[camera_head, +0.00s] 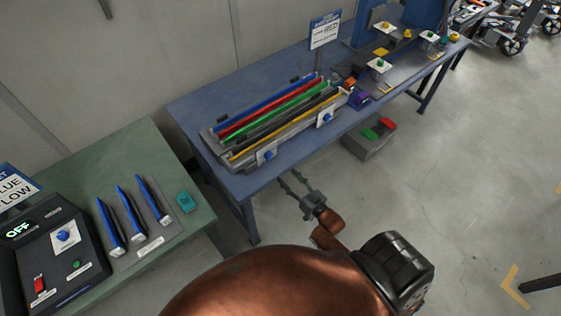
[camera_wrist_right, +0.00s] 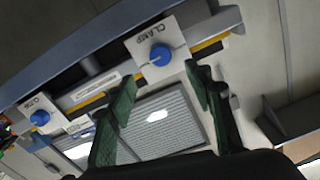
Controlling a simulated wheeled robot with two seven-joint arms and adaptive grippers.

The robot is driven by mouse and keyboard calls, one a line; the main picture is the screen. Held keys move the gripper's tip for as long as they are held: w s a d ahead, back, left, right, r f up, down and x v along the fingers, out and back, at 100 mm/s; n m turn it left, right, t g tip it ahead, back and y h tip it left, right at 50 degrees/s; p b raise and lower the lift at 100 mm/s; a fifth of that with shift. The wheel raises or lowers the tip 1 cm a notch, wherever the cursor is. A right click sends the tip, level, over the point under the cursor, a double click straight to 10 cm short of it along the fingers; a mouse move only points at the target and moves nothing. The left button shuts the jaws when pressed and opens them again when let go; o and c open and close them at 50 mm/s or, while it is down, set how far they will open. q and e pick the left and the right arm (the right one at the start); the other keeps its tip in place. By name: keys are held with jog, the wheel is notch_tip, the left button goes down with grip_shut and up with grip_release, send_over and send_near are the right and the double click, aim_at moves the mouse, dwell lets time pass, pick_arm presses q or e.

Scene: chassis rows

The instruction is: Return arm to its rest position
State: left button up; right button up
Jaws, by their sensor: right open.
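My right gripper (camera_head: 296,184) is open and empty in the head view, just in front of the blue table's front edge. In the right wrist view its two green fingers (camera_wrist_right: 165,105) are spread apart. Past them show a white clamp plate with a blue knob (camera_wrist_right: 160,55) and a second blue knob (camera_wrist_right: 40,117) farther left. The copper-coloured upper part of my right arm fills the bottom middle of the head view. My left gripper is not in view.
The blue table (camera_head: 190,110) carries a rack of coloured bars (camera_head: 275,105). A green table (camera_head: 150,145) at left holds several blue tools and a control box (camera_head: 50,250). Floor at right is mostly clear.

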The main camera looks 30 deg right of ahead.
jog(key=s+f+g+h+b, duration=0.1)
jog(key=s+f+g, duration=0.5)
jog(key=f, duration=1)
jog(key=s+f+g+h+b, duration=0.1)
jog(key=s+f+g, duration=0.1)
jog(key=s+f, duration=1.05)
jog(key=s+a+f+n+g+b, duration=0.1)
jog(key=s+f+g, duration=0.3)
jog(key=s+f, duration=0.6)
jog(key=s+a+f+n+g+b, duration=0.1)
jog(key=s+a+f+g, duration=0.2)
jog(key=s+f, duration=0.8)
jog(key=s+g, duration=0.2)
jog(key=s, duration=0.4)
jog(key=shift+a+f+n, duration=0.2)
jog(key=shift+a+n, duration=0.2)
